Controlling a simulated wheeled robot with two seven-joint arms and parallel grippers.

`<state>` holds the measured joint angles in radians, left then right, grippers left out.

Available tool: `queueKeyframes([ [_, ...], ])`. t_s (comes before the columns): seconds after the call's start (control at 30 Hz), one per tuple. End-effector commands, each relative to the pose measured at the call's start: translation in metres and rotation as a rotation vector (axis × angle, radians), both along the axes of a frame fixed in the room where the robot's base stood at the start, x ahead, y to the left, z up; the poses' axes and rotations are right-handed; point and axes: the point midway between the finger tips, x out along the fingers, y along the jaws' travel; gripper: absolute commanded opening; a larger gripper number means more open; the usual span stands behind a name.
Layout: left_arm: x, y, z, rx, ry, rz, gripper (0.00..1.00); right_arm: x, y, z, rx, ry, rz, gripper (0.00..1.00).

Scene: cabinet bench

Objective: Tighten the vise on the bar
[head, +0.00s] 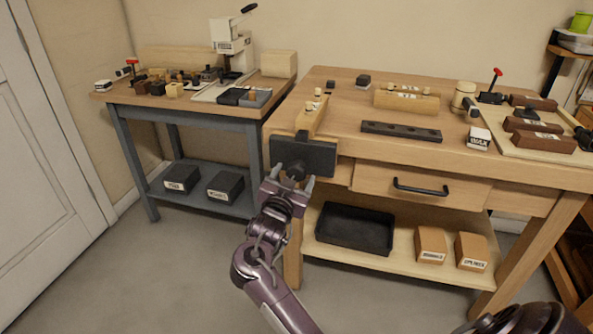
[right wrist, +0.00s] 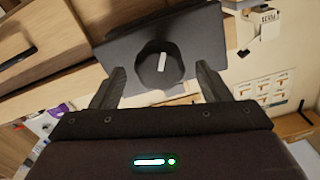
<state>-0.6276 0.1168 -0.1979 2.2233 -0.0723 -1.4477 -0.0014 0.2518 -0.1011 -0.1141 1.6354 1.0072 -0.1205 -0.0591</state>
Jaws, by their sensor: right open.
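The vise's black front plate (head: 305,155) is at the left front corner of the wooden workbench. In the right wrist view the plate (right wrist: 125,45) carries a dark round knob (right wrist: 160,68) with a white mark. A light wooden bar (head: 311,118) lies just behind the plate; whether they touch is unclear. My right gripper (head: 288,183) is open in front of the plate. In the right wrist view its fingers (right wrist: 160,87) stand on either side of the knob, with gaps showing. In the head view the gripper partly hides the knob. My left gripper is not in view.
The workbench (head: 340,92) holds a dark strip with holes (head: 401,131), a wooden block (head: 406,101) and a mallet (head: 464,96). A drawer handle (head: 420,189) sticks out to the right. A black tray (head: 354,229) is on the shelf below. A side table (head: 190,112) stands left.

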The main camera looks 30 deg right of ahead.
Motion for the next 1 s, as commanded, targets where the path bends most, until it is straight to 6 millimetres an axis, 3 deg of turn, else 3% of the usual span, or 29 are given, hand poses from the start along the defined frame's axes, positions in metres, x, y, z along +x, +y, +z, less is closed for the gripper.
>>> queueKeyframes([
  [0.3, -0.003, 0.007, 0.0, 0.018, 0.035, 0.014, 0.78, -0.028, 0.032, 0.0, 0.002, 0.001, 0.0, 0.7],
  [0.87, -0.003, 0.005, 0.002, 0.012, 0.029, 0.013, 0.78, -0.029, 0.034, -0.001, 0.001, 0.002, 0.001, 0.7],
  [1.0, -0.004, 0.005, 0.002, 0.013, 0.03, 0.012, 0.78, -0.028, 0.041, -0.019, 0.026, 0.051, 0.074, 0.7],
])
